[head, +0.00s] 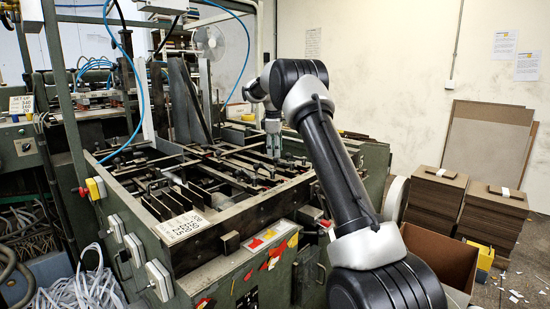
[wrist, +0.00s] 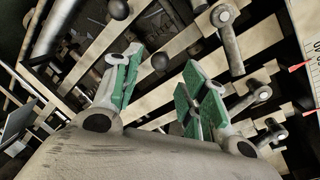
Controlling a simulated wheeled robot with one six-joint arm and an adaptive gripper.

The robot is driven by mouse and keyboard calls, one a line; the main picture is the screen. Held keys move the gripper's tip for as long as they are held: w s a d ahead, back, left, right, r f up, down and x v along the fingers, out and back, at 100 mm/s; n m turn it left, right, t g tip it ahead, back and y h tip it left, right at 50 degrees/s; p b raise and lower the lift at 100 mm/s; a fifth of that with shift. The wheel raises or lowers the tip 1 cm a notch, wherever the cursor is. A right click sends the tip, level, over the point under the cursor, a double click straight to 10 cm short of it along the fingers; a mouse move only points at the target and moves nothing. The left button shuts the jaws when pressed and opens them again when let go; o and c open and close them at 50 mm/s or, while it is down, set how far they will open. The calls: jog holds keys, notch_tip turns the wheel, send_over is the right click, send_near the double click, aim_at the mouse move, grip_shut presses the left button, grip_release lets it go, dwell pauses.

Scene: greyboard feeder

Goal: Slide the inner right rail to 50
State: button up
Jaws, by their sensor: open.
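My gripper (head: 273,148) points down over the right part of the feeder bed in the head view. In the wrist view my gripper (wrist: 162,72) is open, its two green-padded fingers apart with nothing held between them. A dark ball knob (wrist: 160,62) shows beyond the gap, apart from the pads as far as I can see. Pale rails (wrist: 112,45) run diagonally below. Several clamp levers (wrist: 228,40) stand at the right. A scale strip (wrist: 313,45) with red pointers (wrist: 299,67) is at the right edge. I cannot tell which rail is the inner right one.
The feeder frame (head: 255,213) surrounds the rails, with upright plates (head: 186,100) behind. A number plate (head: 182,228) lies at its front left corner; another sign (head: 21,104) stands far left. Board stacks (head: 434,195) and an open carton (head: 440,255) are at the right.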

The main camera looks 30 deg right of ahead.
jog(key=shift+w+d+f, duration=0.15)
jog(key=shift+f, duration=0.8)
jog(key=shift+w+d+f, duration=0.1)
jog(key=shift+f, duration=0.85)
jog(key=shift+c, duration=0.2)
grip_shut()
